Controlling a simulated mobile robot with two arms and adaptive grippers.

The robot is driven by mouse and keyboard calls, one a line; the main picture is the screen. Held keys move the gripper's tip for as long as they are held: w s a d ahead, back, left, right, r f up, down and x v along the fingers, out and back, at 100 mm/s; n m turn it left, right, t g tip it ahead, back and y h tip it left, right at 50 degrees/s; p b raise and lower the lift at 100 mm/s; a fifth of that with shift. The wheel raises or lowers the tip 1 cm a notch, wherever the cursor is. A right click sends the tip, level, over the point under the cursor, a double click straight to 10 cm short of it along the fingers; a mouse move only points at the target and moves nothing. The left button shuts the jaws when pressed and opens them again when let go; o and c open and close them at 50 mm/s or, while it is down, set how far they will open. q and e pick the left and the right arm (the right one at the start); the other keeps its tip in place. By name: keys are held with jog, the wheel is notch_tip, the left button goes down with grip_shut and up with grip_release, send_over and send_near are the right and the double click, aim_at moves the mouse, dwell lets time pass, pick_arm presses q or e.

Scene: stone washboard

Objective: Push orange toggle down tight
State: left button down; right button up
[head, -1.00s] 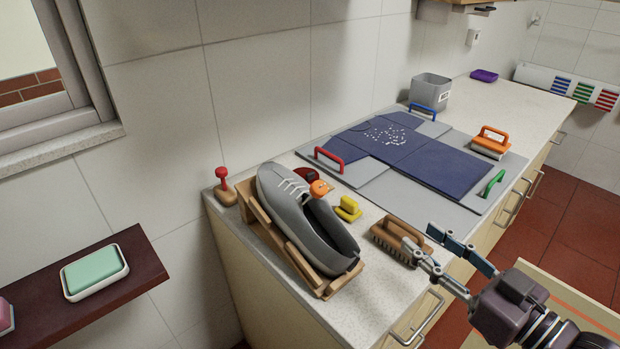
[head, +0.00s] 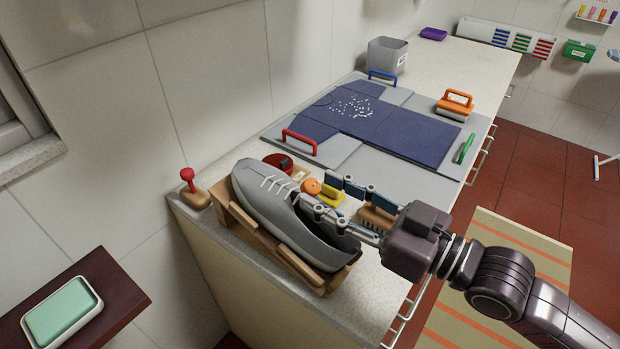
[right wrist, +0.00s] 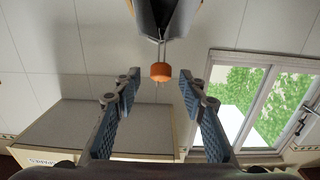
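The orange toggle (head: 311,186) is a small round piece beside the upper part of the grey shoe (head: 270,205). The shoe rests tilted on a wooden stand (head: 285,246). In the right wrist view the toggle (right wrist: 161,72) sits on thin cords that run up to the dark shoe (right wrist: 165,18). My right gripper (head: 319,189) is open, its two fingers reaching over the shoe's opening towards the toggle. In the right wrist view the toggle appears between the open fingertips (right wrist: 160,84), apart from both. My left gripper is not in view.
A yellow-handled brush (head: 331,196) and a brown brush (head: 376,222) lie close to my right fingers, partly covered. A red round item (head: 277,161) is behind the toggle. A red-knobbed wooden piece (head: 190,186) stands left of the shoe. The washboard (head: 345,158) lies farther back.

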aim_at(319, 190)
jog(key=shift+x, duration=1.2)
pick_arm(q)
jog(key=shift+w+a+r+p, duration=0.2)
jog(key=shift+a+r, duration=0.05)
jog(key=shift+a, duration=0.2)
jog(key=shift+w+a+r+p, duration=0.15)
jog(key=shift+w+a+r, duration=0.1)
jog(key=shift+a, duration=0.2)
pick_arm(e)
jog(key=shift+w+a, duration=0.35)
jog(key=shift+a, duration=0.15)
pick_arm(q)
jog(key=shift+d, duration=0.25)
pick_arm(e)
grip_shut()
